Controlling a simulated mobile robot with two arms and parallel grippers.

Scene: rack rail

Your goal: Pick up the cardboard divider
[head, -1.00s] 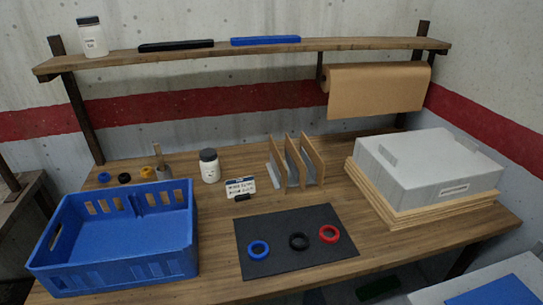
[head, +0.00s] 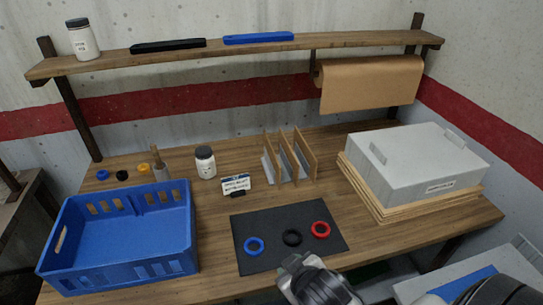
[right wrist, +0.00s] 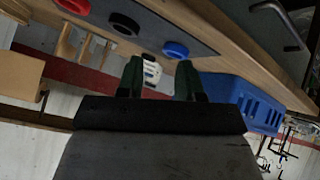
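Several upright cardboard dividers (head: 303,155) stand side by side in a grey holder at the back middle of the bench. They also show at the upper left of the right wrist view (right wrist: 65,42), which looks upside down. My right arm enters the head view at the bottom, in front of the dark mat and well short of the dividers. In the right wrist view my right gripper (right wrist: 160,78) has its two fingers apart with nothing between them. My left gripper is not in view.
A dark mat (head: 270,222) bears blue, black and red rings. A blue crate (head: 120,275) stands at left, a grey box (head: 415,160) on boards at right. A white jar (head: 205,163) and sign (head: 236,184) stand left of the dividers. A paper roll (head: 370,83) hangs behind.

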